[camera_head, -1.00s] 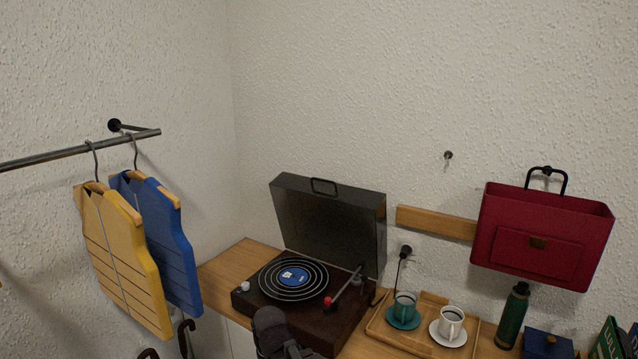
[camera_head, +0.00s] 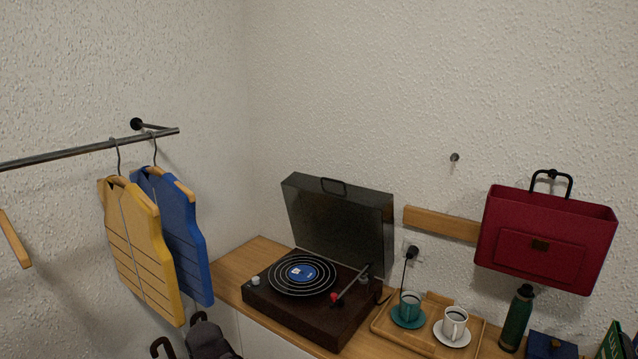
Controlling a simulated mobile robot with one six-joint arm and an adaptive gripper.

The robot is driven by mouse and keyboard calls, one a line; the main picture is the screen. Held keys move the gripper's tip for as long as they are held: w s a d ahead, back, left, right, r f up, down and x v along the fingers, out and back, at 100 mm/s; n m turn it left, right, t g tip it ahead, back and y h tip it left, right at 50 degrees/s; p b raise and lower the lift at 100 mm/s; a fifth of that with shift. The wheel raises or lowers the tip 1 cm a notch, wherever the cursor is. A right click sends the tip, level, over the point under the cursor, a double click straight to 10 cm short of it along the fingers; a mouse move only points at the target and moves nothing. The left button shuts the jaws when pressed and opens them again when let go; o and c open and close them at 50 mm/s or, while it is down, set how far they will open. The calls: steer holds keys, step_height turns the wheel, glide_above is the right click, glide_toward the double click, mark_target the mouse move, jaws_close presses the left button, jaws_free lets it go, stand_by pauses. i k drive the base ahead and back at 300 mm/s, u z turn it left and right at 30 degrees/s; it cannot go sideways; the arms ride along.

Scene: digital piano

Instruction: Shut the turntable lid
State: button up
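The turntable (camera_head: 312,318) is a dark brown box on the wooden surface in the head view. A record with a blue label (camera_head: 300,272) lies on its platter. The tonearm (camera_head: 350,287) with a red tip is at the right of the record. The smoky dark lid (camera_head: 340,222) stands raised at the back, leaning toward the wall, with a black handle (camera_head: 334,186) on its upper edge.
A wooden tray (camera_head: 385,327) with a teal cup (camera_head: 409,305) and a white cup (camera_head: 455,322) stands right of the turntable, then a green bottle (camera_head: 517,318). A red bag (camera_head: 545,242) hangs on the wall. Yellow (camera_head: 140,250) and blue (camera_head: 183,230) vests hang at left.

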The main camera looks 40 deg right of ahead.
mark_target(308, 213)
steer(key=u, duration=0.15)
steer(key=k, duration=1.1)
steer(key=z, duration=0.75)
steer(key=i, duration=1)
steer(key=u, duration=0.05)
